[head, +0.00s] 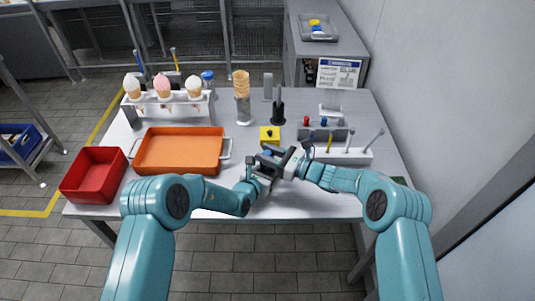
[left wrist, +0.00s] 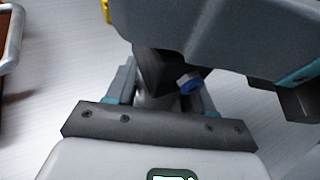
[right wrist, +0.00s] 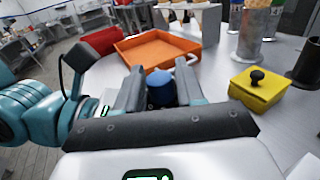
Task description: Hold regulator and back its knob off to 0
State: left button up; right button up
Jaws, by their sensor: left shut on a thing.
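The regulator shows as a dark body (left wrist: 154,72) between my left gripper's fingers in the left wrist view, with a blue knob (left wrist: 190,84) beside it. My left gripper (head: 264,172) is shut on the regulator above the table's front. My right gripper (head: 288,163) is close against it from the right. In the right wrist view the blue knob (right wrist: 160,88) stands between my right gripper's two fingers (right wrist: 158,82), which are apart with a narrow gap around it. The regulator's dial is not visible, and its body is largely hidden by the grippers.
A yellow box (head: 269,135) with a black button stands just behind the grippers. An orange tray (head: 181,150) and a red bin (head: 93,174) are at left. A cone rack (head: 168,107) stands behind, and a grey tool holder (head: 343,155) is at right.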

jog(key=c, duration=0.5)
jog(key=shift+a+r+m+t+h, duration=0.1)
jog(key=shift+m+t+h, duration=0.9)
jog(key=shift+m+t, duration=0.45)
jog(key=shift+t+h, duration=0.3)
jog(key=shift+t, duration=0.15)
jog(key=o, duration=0.9)
jog(key=shift+o, duration=0.2)
jog(key=v, duration=1.2)
